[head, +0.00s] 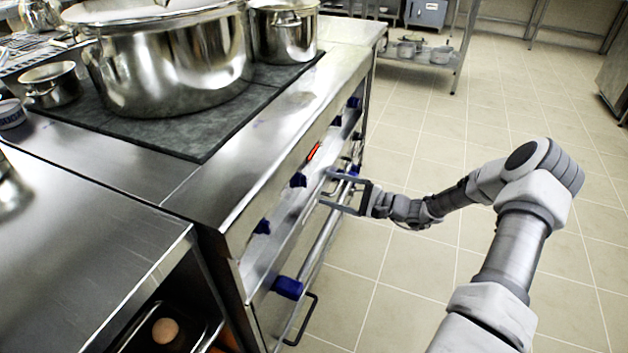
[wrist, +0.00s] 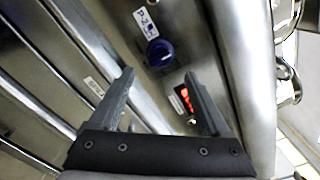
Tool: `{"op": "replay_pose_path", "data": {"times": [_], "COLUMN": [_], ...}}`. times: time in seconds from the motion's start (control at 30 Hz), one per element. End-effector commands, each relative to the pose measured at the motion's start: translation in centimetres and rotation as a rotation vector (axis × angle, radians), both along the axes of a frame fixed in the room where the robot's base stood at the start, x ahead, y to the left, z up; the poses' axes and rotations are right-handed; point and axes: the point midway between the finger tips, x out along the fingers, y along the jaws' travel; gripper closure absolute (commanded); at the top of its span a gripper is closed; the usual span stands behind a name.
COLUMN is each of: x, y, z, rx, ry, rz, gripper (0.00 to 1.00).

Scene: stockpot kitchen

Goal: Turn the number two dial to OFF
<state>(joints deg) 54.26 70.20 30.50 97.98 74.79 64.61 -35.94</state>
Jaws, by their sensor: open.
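A blue round dial (wrist: 160,52) shows in the wrist view on the steel front panel. Beside it is a white label that appears to read P-2 (wrist: 147,22). In the head view this appears to be the blue dial (head: 298,180) just nearer than the red display. Its pointer position is too small to read. My gripper (head: 326,190) is open and empty in front of the panel. In the wrist view its two fingers (wrist: 159,74) point toward the dial, with the dial ahead of the gap and no contact visible.
A lit red display (head: 314,151) is on the panel. More blue dials (head: 262,227) line the stove front, and a large blue knob (head: 287,287) sits lower by a bar handle. A big stockpot (head: 175,65) stands on top. The tiled floor (head: 420,110) at right is free.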

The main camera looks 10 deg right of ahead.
Motion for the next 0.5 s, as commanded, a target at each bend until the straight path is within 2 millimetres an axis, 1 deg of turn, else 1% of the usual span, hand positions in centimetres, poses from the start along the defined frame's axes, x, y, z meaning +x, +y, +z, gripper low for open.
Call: {"op": "replay_pose_path", "data": {"times": [0.03, 0.2, 0.4, 0.5], "x": [-0.7, -3.1, -5.1, -5.7], "y": [-1.2, -4.5, -7.1, -7.8], "z": [0.3, 0.2, 0.1, 0.1], "rx": [0.001, -0.001, -0.001, 0.000], "ry": [0.001, 0.000, -0.001, -0.001], "rz": [-0.004, -0.004, -0.002, -0.001], "gripper": [0.20, 0.20, 0.20, 0.20]}}
